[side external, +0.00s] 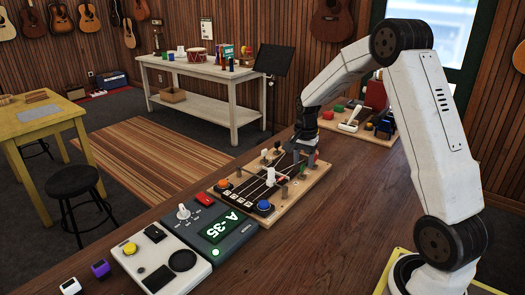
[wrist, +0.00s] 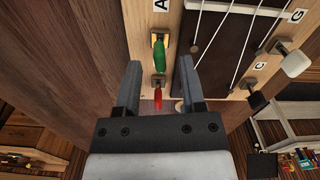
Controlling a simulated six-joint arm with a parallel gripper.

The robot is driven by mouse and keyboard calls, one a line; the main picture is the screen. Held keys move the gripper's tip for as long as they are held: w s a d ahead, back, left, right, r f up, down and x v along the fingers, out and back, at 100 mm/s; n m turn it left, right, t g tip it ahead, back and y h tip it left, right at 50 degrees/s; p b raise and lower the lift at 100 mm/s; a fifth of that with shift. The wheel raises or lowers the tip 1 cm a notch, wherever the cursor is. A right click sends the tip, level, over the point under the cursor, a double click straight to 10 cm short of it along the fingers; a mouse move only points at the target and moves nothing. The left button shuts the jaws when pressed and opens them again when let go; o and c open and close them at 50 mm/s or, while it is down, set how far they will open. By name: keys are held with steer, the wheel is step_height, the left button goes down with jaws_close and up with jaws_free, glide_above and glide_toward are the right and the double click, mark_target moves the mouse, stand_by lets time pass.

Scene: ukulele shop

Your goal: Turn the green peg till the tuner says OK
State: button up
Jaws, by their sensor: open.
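The green peg (wrist: 160,55) stands by the label A at the edge of the wooden string board (side external: 318,178). A smaller red peg (wrist: 158,98) is just below it in the wrist view. My gripper (wrist: 159,65) is open, with one finger on each side of the green peg's lower end and visible gaps to both. I cannot tell how deep the fingers reach.
A white peg (wrist: 297,63) and a black peg (wrist: 258,100) sit on the board's other side. Blue (side external: 264,206) and orange (side external: 224,184) knobs are at its near end. A pale pedal box (side external: 160,262) adjoins the tuner.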

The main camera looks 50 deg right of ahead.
steer(key=shift+f, duration=0.75)
steer(key=shift+c, duration=0.2)
jaws_close()
steer(key=shift+n, duration=0.3)
steer(key=n, duration=0.3)
steer(key=shift+n, duration=0.4)
steer(key=n, duration=0.4)
steer(key=shift+r, duration=0.1)
